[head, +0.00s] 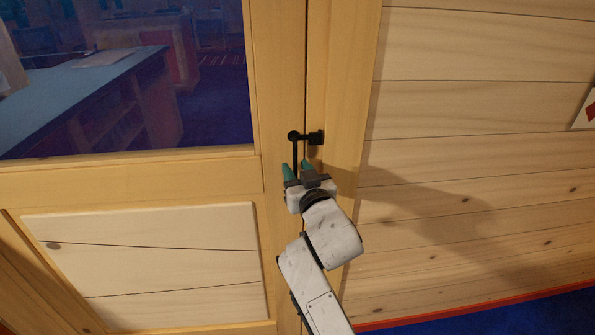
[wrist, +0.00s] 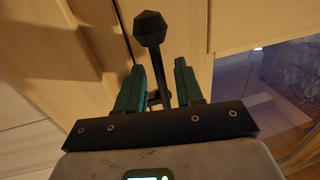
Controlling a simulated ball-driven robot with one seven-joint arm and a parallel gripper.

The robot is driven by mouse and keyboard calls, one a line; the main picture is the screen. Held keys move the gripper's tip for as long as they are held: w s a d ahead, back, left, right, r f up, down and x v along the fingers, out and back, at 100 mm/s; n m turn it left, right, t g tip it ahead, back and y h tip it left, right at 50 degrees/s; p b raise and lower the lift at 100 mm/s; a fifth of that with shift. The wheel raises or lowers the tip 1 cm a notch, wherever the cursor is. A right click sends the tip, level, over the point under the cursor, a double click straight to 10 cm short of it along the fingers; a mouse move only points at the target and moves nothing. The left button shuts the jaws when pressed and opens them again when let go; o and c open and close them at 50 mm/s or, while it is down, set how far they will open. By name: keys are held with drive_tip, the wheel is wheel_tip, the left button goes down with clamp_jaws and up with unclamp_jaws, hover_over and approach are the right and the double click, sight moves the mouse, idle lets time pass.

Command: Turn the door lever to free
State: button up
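The black door lever (head: 295,152) is on the stile of the wooden door (head: 278,60). In the head view its long bar hangs straight down from a round joint, and a short piece reaches right to a black block (head: 316,137) on the frame. My gripper (head: 297,167) is at the bar's lower part, its teal fingers apart. In the wrist view a faceted black knob (wrist: 150,28) stands beyond the fingertips (wrist: 160,68), and a dark bar runs down from it between the fingers. The fingers look open; whether either touches the bar cannot be told.
The door has a glass pane (head: 120,80) at upper left, showing a blue-topped counter (head: 75,95) behind it. A pale plank wall (head: 470,120) lies to the right, with a red strip (head: 470,307) along its foot. No loose obstacle shows near the lever.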

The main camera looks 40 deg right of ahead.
clamp_jaws()
idle(1.4)
